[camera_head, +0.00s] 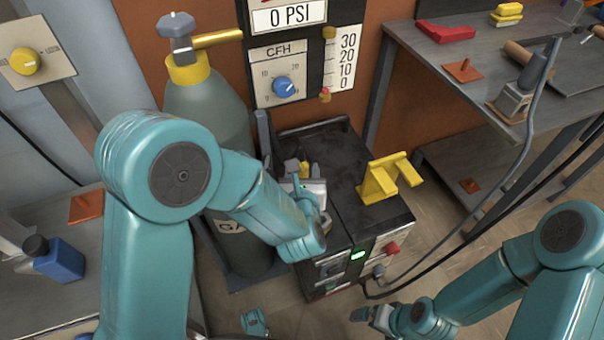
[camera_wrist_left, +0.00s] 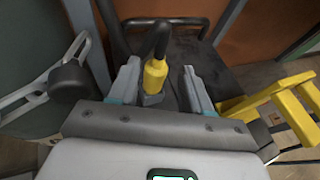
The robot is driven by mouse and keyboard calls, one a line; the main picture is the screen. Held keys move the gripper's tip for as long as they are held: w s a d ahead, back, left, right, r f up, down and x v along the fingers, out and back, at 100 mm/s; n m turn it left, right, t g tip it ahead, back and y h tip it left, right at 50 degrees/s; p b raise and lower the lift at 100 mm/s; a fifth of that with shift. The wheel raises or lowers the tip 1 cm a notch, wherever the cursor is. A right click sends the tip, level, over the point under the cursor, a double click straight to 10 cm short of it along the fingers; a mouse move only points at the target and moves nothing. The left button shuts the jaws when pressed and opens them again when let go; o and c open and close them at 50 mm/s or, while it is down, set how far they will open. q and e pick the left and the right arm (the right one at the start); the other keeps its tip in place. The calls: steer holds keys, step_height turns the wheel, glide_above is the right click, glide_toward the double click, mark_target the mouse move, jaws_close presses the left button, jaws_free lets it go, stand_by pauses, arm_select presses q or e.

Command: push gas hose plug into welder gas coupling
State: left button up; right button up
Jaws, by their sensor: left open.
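The welder (camera_head: 318,150) is a dark box with a control panel on its front, standing beside the gas cylinder (camera_head: 205,110). My left gripper (camera_head: 303,180) is over the left part of the welder's top. In the left wrist view its two fingers are apart. A yellow plug (camera_wrist_left: 155,76) with a black hose (camera_wrist_left: 163,38) stands between them, nearer the left finger, with a gap to the right one. A small grey piece, perhaps the coupling, shows at its base; whether the plug is seated in it I cannot tell. My right gripper (camera_head: 376,318) is low, right of the welder front.
A yellow bracket (camera_head: 385,180) stands on the welder's right side. A gauge panel (camera_head: 290,75) is on the orange wall behind. A metal workbench (camera_head: 450,75) with tools is at the right. A blue bottle (camera_head: 58,260) is at the left. Cables run right of the welder.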

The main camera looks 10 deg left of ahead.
mark_target(302, 163)
arm_select(q)
steer(key=b+x, duration=0.1)
steer(key=x, duration=0.6)
steer(key=shift+w+a, duration=0.1)
steer(key=shift+c, duration=0.4)
jaws_close()
